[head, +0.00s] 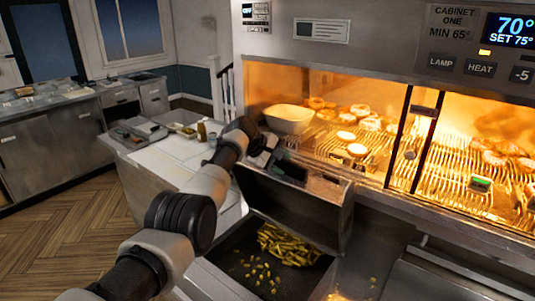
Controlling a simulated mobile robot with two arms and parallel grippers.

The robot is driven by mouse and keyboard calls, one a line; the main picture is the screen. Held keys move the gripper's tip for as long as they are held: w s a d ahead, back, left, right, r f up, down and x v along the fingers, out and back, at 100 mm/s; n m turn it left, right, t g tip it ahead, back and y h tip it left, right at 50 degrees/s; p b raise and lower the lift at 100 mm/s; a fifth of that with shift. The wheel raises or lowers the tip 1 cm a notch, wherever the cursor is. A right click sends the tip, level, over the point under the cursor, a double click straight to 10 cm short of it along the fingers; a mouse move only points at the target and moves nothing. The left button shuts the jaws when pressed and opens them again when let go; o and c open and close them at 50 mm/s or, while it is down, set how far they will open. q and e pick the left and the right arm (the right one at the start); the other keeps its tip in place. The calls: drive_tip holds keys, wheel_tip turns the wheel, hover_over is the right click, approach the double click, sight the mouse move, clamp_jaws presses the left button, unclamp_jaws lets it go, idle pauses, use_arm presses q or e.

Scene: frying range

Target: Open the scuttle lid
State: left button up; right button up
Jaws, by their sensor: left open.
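The scuttle (222,262) is a steel bin sunk in the counter at the lower middle, with yellow chips (285,245) inside. Its steel lid (310,212) stands raised and tilted along the back of the opening, so the chips show from above. My left arm reaches in from the lower left across the bin's left side. My left gripper (284,166) is open, at the lid's upper edge. I cannot tell whether its dark fingers touch the lid. My right gripper is out of view.
A lit heated cabinet (400,150) with wire racks of food stands behind the lid. A pale bowl (289,119) sits at its left. A white worktop (170,155) with trays lies left of my arm. Loose chips lie on the counter right of the bin.

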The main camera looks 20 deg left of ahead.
use_arm(q)
drive_tip(key=shift+s+a+f, duration=0.15)
drive_tip(key=shift+a+f, duration=0.05)
drive_tip(key=b+v, duration=0.3)
drive_tip(key=v, duration=0.7)
drive_tip(key=shift+r, duration=0.4)
drive_tip(key=shift+s+a, duration=0.1)
